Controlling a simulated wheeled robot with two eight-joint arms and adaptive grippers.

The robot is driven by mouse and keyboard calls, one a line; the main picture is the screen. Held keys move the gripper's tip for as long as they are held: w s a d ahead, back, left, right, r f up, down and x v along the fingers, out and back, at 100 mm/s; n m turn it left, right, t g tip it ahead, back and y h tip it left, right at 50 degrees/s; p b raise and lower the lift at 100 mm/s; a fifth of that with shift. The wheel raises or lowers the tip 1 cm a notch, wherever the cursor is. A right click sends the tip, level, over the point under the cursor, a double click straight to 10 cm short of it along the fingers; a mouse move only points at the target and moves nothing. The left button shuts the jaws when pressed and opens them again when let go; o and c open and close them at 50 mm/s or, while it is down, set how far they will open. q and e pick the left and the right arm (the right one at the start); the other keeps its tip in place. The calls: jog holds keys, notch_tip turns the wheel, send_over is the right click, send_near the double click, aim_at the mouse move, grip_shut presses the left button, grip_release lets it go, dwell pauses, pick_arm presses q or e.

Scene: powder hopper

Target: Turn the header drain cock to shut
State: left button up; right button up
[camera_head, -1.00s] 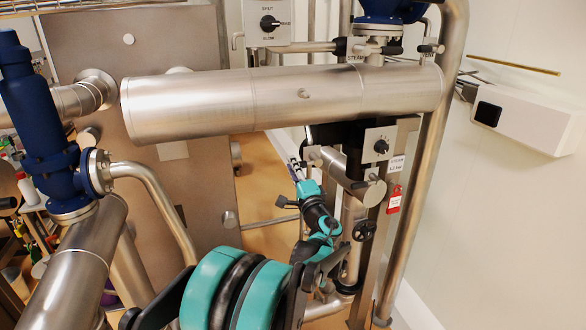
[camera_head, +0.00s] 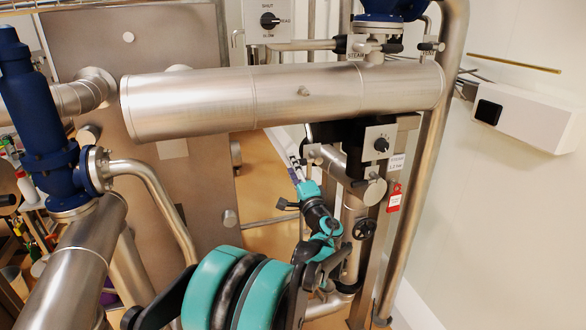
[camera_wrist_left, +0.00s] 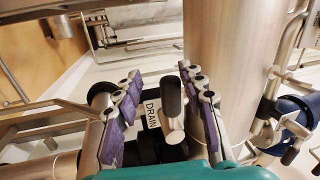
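The drain cock shows in the left wrist view as a black lever handle (camera_wrist_left: 171,98) on a metal stem, beside a white DRAIN label (camera_wrist_left: 152,114). My left gripper (camera_wrist_left: 163,92) is open, its purple-padded fingers on either side of the handle and label. The handle is nearer the right-hand finger in that view; I cannot tell whether it touches. In the head view my left gripper (camera_head: 297,169) points up beside the pipework under the big horizontal header (camera_head: 210,104). The drain handle is hard to make out there. My right gripper is not in view.
Above the header are levers marked STEAM (camera_head: 355,47) and VENT (camera_head: 428,47). A selector knob plate (camera_head: 381,143), a red tag (camera_head: 394,198) and a vertical pipe (camera_head: 423,180) stand right of my gripper. A blue valve (camera_head: 48,150) stands at left.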

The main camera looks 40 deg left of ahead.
pick_arm(q)
jog(key=v, duration=1.2)
dwell(0.6)
